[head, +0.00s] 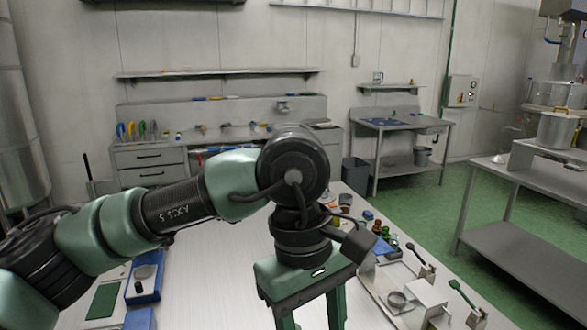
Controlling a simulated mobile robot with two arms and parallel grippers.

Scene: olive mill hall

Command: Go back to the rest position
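My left arm comes in from the left and crosses the worktable (215,285). Its gripper (311,314) points down over the table's middle. The two green fingers stand apart with bare table showing between them. The fingertips are cut off by the bottom edge, and I see nothing held between the fingers. My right arm and gripper are not in view.
On the table's left lie a blue tray (146,278) and a green mat (103,301). On its right, close to my gripper, are small bottles and a white tray (372,281) with a metal dish (397,300). A steel table (515,245) stands farther right.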

